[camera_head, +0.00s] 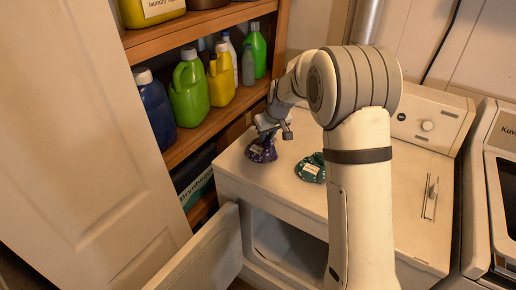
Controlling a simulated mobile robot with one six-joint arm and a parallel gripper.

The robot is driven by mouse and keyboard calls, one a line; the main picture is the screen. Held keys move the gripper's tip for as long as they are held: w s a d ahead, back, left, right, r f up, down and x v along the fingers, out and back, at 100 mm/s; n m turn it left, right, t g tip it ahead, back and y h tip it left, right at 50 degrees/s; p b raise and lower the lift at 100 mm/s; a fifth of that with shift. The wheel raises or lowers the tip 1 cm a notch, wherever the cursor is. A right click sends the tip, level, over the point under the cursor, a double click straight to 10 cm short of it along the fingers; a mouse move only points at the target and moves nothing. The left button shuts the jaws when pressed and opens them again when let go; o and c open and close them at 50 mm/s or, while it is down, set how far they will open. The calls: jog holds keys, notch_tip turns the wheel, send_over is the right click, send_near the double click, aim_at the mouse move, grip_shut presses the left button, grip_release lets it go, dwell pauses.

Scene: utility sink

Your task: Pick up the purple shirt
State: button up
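The purple shirt (258,153) is a small crumpled dark purple cloth with a pale label. It lies on the white top of the front-loading machine (232,172), near its left edge. My gripper (275,134) is just above the shirt and slightly to its right, pointing down. Its two grey fingers look spread apart, with nothing visible between them. The left finger overlaps the shirt's upper part in the picture, so I cannot tell whether they touch.
The machine's door (212,255) hangs open at the front. Wooden shelves (205,130) with blue, green and yellow bottles stand close on the left. A second machine (500,190) is at the right edge. Clear top surface lies right of my arm.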

grip_shut()
